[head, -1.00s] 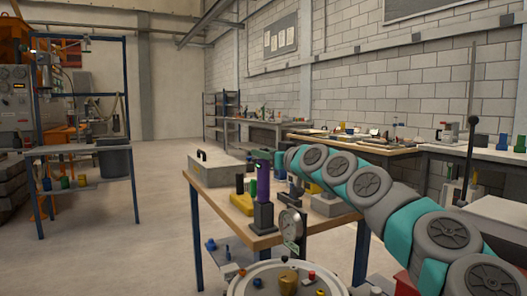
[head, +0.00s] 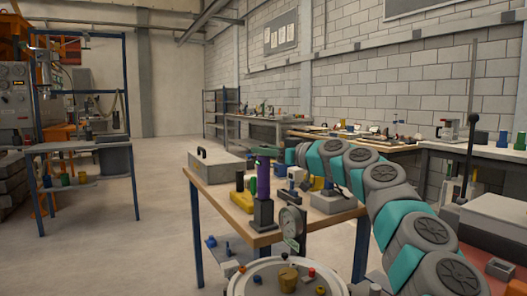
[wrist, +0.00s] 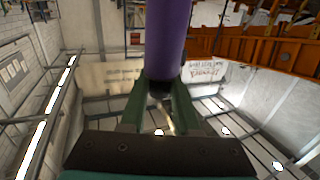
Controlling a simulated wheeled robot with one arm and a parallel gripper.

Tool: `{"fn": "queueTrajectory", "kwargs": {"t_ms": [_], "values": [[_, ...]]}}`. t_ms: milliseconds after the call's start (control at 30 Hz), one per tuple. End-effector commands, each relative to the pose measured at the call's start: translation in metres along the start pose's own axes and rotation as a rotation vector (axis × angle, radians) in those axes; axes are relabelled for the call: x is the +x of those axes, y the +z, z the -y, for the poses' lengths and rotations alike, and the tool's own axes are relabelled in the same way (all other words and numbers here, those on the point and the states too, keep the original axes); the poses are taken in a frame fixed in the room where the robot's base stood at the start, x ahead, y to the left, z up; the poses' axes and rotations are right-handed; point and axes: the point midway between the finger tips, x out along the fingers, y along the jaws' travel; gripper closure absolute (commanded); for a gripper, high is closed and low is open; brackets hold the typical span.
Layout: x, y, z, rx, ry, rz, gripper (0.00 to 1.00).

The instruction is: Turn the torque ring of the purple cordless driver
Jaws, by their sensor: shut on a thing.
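The purple cordless driver (head: 263,182) stands upright in a dark grey block (head: 263,213) at the near side of the workbench. Its body also runs down from the top edge of the wrist view (wrist: 167,40). It ends there in a dark collar (wrist: 161,87), which seems to be the torque ring. My gripper (wrist: 160,98) has green fingers on both sides of this dark end and is shut on it. In the head view, my gripper (head: 268,154) is at the top of the driver, small and partly lost against it, so the ring's turn cannot be read.
The wooden bench (head: 225,198) also holds a grey case (head: 217,164), a yellow-based tool (head: 240,192) and a grey box (head: 330,200) below my arm. A dial gauge (head: 292,222) and a round tray (head: 250,289) stand in front. Open floor lies to the left.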

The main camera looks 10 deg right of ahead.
Motion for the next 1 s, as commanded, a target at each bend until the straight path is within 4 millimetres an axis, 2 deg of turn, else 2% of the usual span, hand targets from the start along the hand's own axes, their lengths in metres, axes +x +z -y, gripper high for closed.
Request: {"fn": "queueTrajectory", "kwargs": {"t_ms": [767, 800, 1000], "values": [[-0.0005, -0.0015, 0.0002, 0.001, -0.029, -0.002, 1.00], [-0.0005, -0.0015, 0.0002, 0.001, -0.029, -0.002, 0.67], [-0.0003, -0.0010, 0.0002, 0.001, -0.029, -0.001, 0.44]]}}
